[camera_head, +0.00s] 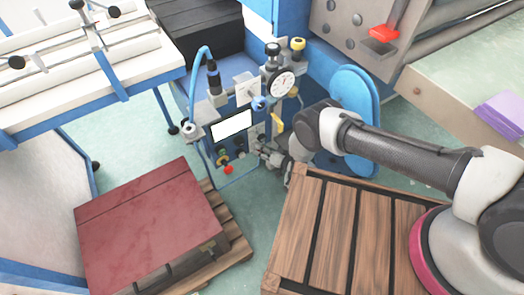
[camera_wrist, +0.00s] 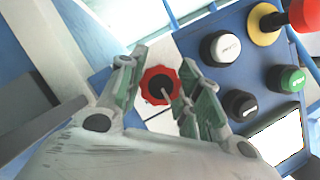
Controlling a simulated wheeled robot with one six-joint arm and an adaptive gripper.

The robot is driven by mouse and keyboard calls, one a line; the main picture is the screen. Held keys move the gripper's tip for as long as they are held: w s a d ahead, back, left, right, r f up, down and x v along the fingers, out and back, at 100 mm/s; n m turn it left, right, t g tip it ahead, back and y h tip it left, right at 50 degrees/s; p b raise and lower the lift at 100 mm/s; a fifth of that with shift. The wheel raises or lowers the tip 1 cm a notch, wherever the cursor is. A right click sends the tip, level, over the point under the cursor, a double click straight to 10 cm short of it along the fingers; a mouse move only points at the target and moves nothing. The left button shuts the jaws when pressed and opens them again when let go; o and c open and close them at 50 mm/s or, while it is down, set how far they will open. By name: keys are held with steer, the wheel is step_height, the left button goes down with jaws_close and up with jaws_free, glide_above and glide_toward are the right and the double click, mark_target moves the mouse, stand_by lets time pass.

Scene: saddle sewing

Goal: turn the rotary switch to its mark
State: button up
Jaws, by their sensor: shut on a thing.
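The rotary switch, a red scalloped knob with a black centre (camera_wrist: 160,86), sits in front of a white plate in the wrist view. A thin pale line runs from its centre toward the lower right. My gripper (camera_wrist: 163,68) has one finger on each side of the knob and is shut on it. In the head view my gripper (camera_head: 268,153) is at the right side of the blue control panel (camera_head: 238,168), where it hides the knob. I cannot make out the mark.
Close by on the panel are a white button (camera_wrist: 221,47), a black button (camera_wrist: 240,105), a green button (camera_wrist: 287,79) and a red mushroom button (camera_wrist: 305,14). A dial gauge (camera_head: 281,85) stands above. A slatted wooden crate (camera_head: 330,225) and a dark red box (camera_head: 150,225) stand in front.

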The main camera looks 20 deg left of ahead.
steer(key=n+t+h, duration=0.1)
steer(key=n, duration=0.2)
steer(key=shift+h, duration=0.4)
steer(key=shift+n+t+h, duration=0.7)
steer(key=shift+n, duration=0.7)
steer(key=o, duration=1)
steer(key=shift+o, duration=0.2)
steer(key=shift+d, duration=0.1)
